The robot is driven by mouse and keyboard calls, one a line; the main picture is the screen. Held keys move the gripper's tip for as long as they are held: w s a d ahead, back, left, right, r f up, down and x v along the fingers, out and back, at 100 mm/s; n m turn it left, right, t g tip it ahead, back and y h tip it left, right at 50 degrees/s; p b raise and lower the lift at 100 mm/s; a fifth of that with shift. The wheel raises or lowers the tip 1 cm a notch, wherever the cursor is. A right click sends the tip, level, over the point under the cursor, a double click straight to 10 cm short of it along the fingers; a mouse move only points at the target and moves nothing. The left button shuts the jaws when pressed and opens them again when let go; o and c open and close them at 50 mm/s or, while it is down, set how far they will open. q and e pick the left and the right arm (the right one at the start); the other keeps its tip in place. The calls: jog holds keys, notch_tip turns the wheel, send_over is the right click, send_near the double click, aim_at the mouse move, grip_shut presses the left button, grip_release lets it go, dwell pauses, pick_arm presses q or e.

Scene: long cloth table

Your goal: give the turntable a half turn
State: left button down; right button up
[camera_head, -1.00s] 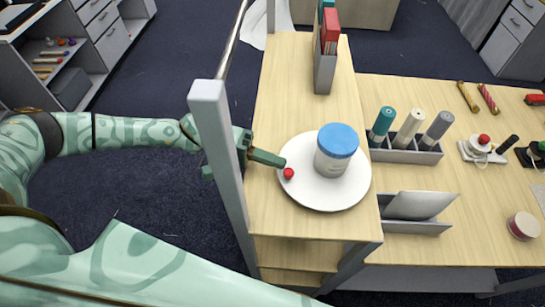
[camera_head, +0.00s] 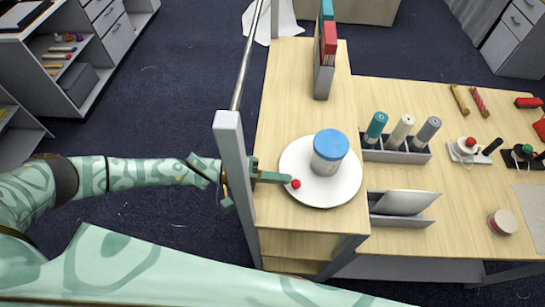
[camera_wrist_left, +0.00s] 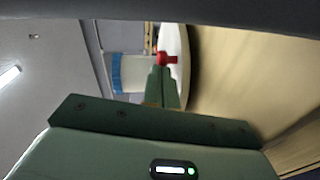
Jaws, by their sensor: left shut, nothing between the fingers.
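The turntable is a white round disc (camera_head: 345,185) on the near left part of the wooden table. A white jar with a blue lid (camera_head: 329,150) stands on it, a little toward its far side. A small red knob (camera_head: 296,184) sits at its near left rim. My left gripper (camera_head: 288,179) is shut and empty, its fingertips at the left side of the knob, touching or almost touching. In the left wrist view the shut fingertips (camera_wrist_left: 163,72) are right at the red knob (camera_wrist_left: 166,59), with the jar (camera_wrist_left: 130,73) beyond. My right gripper is out of view.
A grey post (camera_head: 232,165) rises at the table's left edge beside my left wrist. A holder with several tubes (camera_head: 395,150) and a grey tray (camera_head: 403,218) stand right of the turntable. A rack with red and teal books (camera_head: 325,65) stands farther back.

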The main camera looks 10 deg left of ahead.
pick_arm(q)
jog(key=shift+s, duration=0.1)
dwell(0.3)
jog(key=b+v, duration=0.2)
jog(key=v, duration=1.4)
jog(key=shift+a, duration=0.15)
